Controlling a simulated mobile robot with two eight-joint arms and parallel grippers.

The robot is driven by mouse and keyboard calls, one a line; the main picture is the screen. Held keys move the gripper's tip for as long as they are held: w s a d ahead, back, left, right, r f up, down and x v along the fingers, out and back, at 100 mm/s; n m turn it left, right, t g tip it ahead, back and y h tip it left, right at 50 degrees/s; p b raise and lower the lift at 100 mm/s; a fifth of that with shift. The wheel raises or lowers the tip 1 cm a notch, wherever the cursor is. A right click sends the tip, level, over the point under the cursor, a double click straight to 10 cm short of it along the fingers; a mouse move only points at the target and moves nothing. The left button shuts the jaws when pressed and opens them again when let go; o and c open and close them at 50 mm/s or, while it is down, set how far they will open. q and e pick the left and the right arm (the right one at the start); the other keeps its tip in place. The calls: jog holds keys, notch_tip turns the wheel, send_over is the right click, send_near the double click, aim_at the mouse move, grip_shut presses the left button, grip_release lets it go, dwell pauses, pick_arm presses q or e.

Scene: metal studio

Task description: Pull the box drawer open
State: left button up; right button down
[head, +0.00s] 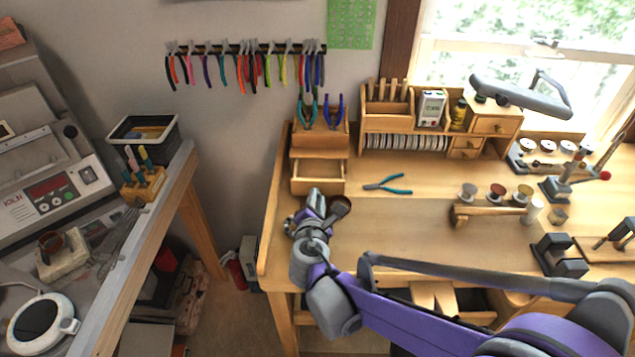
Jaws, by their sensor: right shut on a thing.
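The small wooden box (320,142) stands at the left end of the workbench, with pliers in its top. Its drawer (302,184) sticks out toward me, and I see into its hollow, which looks empty. My right gripper (316,197) is at the middle of the drawer front, shut on the drawer, apparently at its handle. The handle itself is hidden behind the fingers. My left gripper is not in view.
Teal-handled pliers (388,184) lie on the bench right of the drawer. A wooden organizer (375,121) stands behind them. A spool stand (487,214) is farther right. The bench's left raised edge (270,215) is close to my gripper.

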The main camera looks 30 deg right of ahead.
jog(key=shift+s+a, duration=0.35)
jog(key=shift+s, duration=0.25)
jog(key=c, duration=0.8)
grip_release()
jog(key=p+v, duration=0.1)
jog(key=v, duration=0.9)
jog(key=shift+s+a+r, duration=0.1)
jog(key=shift+s+a, duration=0.15)
jog(key=shift+s, duration=0.05)
